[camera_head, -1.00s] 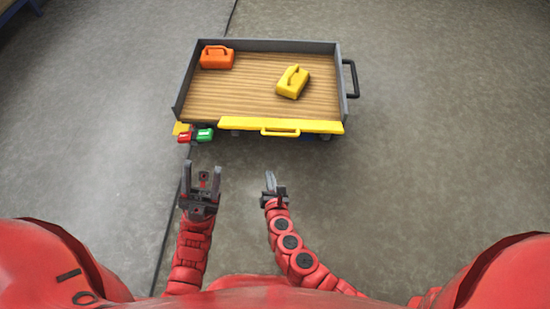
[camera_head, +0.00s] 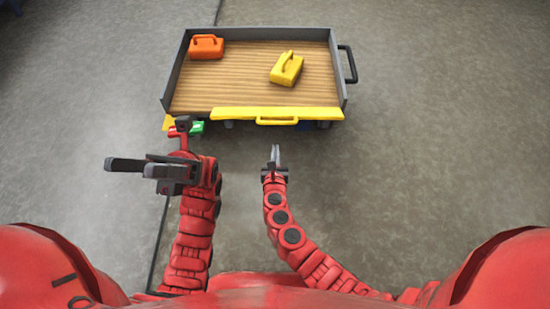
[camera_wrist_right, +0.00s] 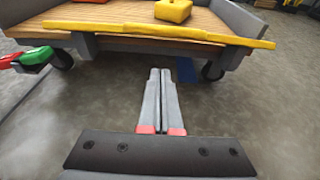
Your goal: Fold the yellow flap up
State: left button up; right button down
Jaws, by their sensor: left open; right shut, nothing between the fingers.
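The yellow flap (camera_head: 235,113) runs along the near edge of the cart (camera_head: 335,72) and has a yellow handle (camera_head: 277,121) on it. It hangs folded outward, and it also shows in the right wrist view (camera_wrist_right: 160,33). My right gripper (camera_head: 275,152) is shut and empty, pointing at the flap from below it in the picture, apart from it. In the right wrist view its closed fingers (camera_wrist_right: 160,75) point toward the cart's underside. My left gripper (camera_head: 125,168) is open and empty, turned to the left, apart from the flap.
An orange canister (camera_head: 206,47) and a yellow canister (camera_head: 286,69) stand on the wooden deck. A black push handle (camera_head: 348,64) is on the right side. Floor to the right is clear.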

aim_at(277, 116)
pick_arm(q)
jog(key=s+a+r+m+t+y+b, duration=0.2)
jog(key=s+a+m+t+y, duration=0.4)
jog(key=s+m+t+y, duration=0.1)
jog(key=shift+s+a+t+y, duration=0.2)
jog(key=shift+s+t+y, duration=0.65)
jog(key=shift+t, duration=0.35)
pick_arm(e)
jog(key=w+r, duration=0.1)
jog(key=w, duration=0.5)
jog(key=shift+w+r, duration=0.2)
jog(key=shift+w, duration=0.1)
pick_arm(q)
jog(key=shift+d, duration=0.1)
